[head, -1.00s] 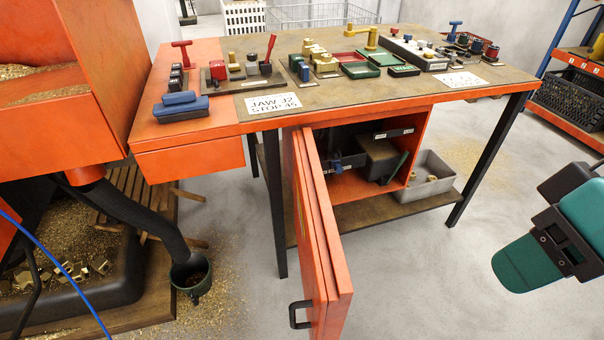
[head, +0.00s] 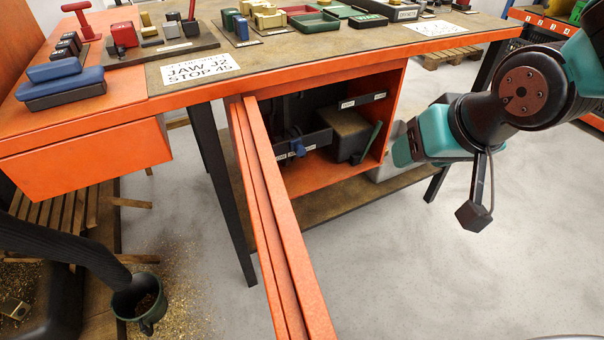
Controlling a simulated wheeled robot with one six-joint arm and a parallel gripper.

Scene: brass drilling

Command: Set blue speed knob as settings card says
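A white card (head: 200,68) lies at the front left of the bench top; I read "JAW 32" and "STOP 45", while its top line is too small to read. A second white card (head: 433,27) lies farther right, its print unreadable. A small blue part (head: 298,146) sits on the front of a dark unit inside the open cabinet; I cannot tell whether it is the speed knob. Other blue pieces are a stacked pair of blocks (head: 62,88) at the bench's left end and a small block (head: 241,28). My arm shows at right, apart from the bench; no gripper fingers show.
The orange cabinet door (head: 275,225) stands open, jutting toward me. A dark box (head: 350,135) is inside the cabinet. A green cup (head: 140,303) sits low left among shavings. The floor right of the door is clear.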

